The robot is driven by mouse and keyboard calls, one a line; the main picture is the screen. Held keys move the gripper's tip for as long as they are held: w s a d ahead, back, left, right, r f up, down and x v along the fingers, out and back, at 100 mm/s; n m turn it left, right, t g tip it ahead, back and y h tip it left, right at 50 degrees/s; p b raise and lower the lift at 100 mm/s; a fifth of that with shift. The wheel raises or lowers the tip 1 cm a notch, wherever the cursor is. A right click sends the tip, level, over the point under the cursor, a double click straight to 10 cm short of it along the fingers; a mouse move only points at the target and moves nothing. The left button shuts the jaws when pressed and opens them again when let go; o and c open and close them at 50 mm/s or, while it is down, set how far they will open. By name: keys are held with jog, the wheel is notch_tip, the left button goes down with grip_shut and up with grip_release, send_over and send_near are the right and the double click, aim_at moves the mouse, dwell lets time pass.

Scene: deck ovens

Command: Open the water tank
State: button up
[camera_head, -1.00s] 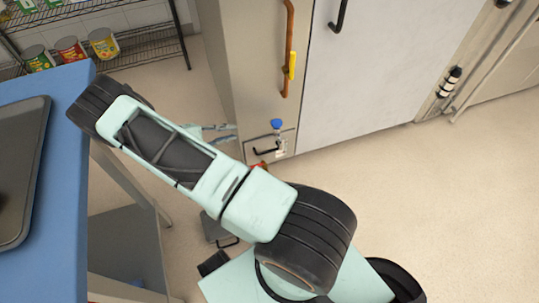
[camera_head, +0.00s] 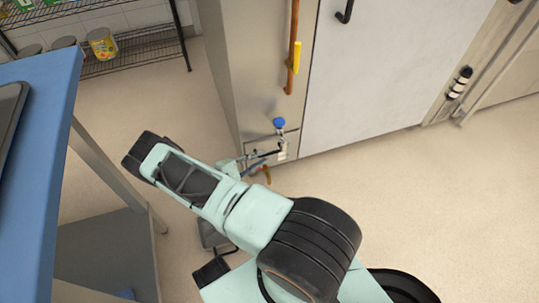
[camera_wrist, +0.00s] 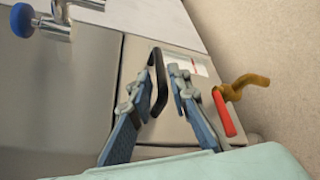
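The water tank front looks like the small grey panel (camera_wrist: 150,135) low on the tall oven cabinet; it sits flush and looks shut. Its black bar handle (camera_wrist: 158,82) stands out from the panel in the wrist view. My gripper (camera_wrist: 162,72) is open, with its two blue-grey fingers on either side of the handle and a gap between the tips. I cannot tell whether either finger touches the bar. In the head view my gripper (camera_head: 262,157) is at the panel and partly covers it.
A red lever (camera_wrist: 224,112) on a brass tap is close to the right finger. A blue-knobbed tap (camera_head: 279,123) is above the panel. A blue-topped table (camera_head: 40,150) stands left. The floor to the right is clear.

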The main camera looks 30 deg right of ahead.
aim_at(266, 155)
jog(key=x, duration=0.4)
jog(key=shift+d+f+b, duration=0.1)
jog(key=shift+d+b, duration=0.3)
grip_shut()
